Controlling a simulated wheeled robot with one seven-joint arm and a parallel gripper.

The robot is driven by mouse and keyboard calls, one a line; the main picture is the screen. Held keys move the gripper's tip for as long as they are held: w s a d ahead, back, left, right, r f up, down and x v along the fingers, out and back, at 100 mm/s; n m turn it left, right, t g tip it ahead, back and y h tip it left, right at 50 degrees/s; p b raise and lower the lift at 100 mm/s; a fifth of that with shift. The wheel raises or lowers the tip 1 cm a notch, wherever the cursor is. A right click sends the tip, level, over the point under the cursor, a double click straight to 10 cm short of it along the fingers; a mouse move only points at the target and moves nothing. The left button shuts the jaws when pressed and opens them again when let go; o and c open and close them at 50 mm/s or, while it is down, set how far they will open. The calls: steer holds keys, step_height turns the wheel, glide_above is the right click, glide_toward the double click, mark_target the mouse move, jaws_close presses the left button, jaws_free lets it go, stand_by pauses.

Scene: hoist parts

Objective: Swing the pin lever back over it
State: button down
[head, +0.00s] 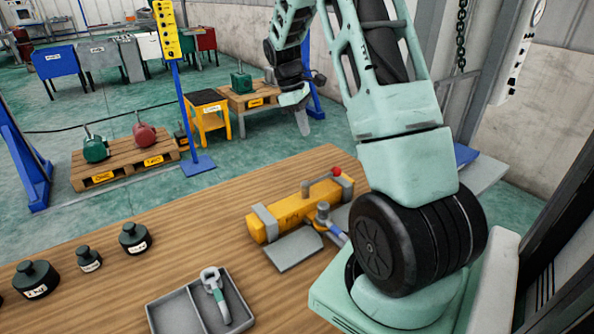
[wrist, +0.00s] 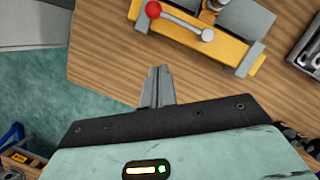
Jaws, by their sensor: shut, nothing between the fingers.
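A yellow fixture (head: 290,212) lies on the wooden table, with grey bands around it and a grey plate beside it. Its grey lever (wrist: 182,22) ends in a red ball knob (head: 337,172); the knob also shows in the wrist view (wrist: 153,9), at the fixture's left end. A grey and blue part (head: 323,213) sits at the fixture's near side, partly hidden behind my arm. My gripper (head: 304,130) is shut and empty.
A grey two-compartment tray (head: 170,315) holds a ring-ended part (head: 213,290). Several dark weights (head: 134,238) stand at the table's left. Beyond the table are a pallet (head: 125,163), a yellow stool (head: 209,115) and a blue post base (head: 197,167). Bare table lies left of the fixture.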

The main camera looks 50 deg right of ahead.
mark_target(322, 178)
steer(key=shift+w+r, duration=0.1)
steer(key=shift+w, duration=0.1)
steer(key=s+d+f+p, duration=0.2)
steer(key=s+f, duration=0.4)
steer(key=f, duration=0.4)
steer(key=shift+s+f+p, duration=0.2)
steer(key=shift+s+p, duration=0.15)
steer(key=shift+p, duration=0.5)
steer(key=shift+m, duration=0.3)
